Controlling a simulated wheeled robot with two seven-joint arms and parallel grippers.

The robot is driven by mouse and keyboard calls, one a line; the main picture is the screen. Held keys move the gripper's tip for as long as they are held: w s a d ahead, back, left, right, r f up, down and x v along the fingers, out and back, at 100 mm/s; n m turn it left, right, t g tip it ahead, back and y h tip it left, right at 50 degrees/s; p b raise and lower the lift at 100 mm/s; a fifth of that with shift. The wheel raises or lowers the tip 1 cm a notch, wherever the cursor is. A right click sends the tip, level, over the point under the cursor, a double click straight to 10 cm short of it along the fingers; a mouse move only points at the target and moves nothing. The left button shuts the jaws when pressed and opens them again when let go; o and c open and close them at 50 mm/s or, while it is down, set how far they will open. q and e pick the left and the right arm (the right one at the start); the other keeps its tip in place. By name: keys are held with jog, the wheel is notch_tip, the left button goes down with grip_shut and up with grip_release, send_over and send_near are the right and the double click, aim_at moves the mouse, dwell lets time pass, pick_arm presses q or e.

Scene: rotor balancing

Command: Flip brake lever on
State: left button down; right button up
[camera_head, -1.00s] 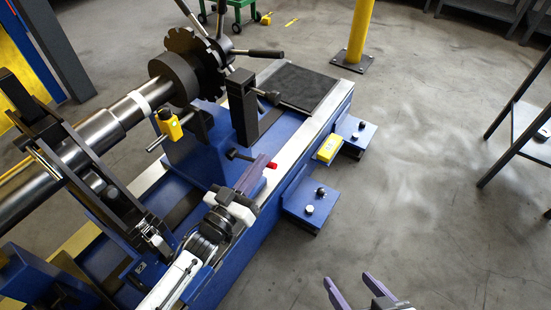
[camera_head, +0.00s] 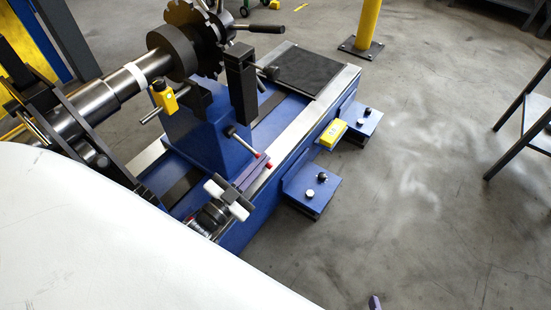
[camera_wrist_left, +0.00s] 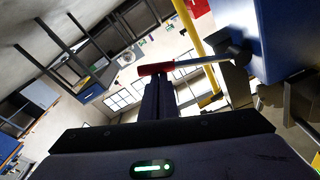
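The brake lever (camera_head: 244,144) is a metal rod with a red grip, on the side of the blue machine stand. In the left wrist view its red grip (camera_wrist_left: 155,69) lies across my fingertips, and its rod runs right to a dark hub. My left gripper (camera_head: 262,163) has its purple fingers close together, shut, with the tips at the red grip. In the left wrist view the left gripper (camera_wrist_left: 158,84) shows no clear gap between the fingers, and the grip appears against the tips, not between them. Of my right gripper (camera_head: 375,303) only a fingertip shows at the bottom edge.
The blue machine bed (camera_head: 262,205) carries a shaft with a toothed disc (camera_head: 204,35) and a black upright block (camera_head: 240,82) near the lever. A yellow box (camera_head: 332,134) and blue pedal plates (camera_head: 312,194) sit along its side.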

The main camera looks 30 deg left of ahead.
pick_arm(q)
jog(key=shift+s+a+f, duration=0.1)
jog(key=shift+a+f, duration=0.1)
jog(key=shift+f, duration=0.15)
pick_arm(e)
jog(key=shift+w+d+r, duration=0.15)
jog(key=shift+w, duration=0.15)
pick_arm(q)
notch_tip(320, 180, up, 11)
jog(key=p, duration=0.4)
jog(key=shift+d+f, duration=0.2)
pick_arm(e)
jog(key=shift+s+d+r, duration=0.35)
jog(key=shift+d+r, duration=0.05)
jog(key=shift+r, duration=0.3)
jog(key=shift+r, duration=0.1)
jog(key=shift+w, duration=0.1)
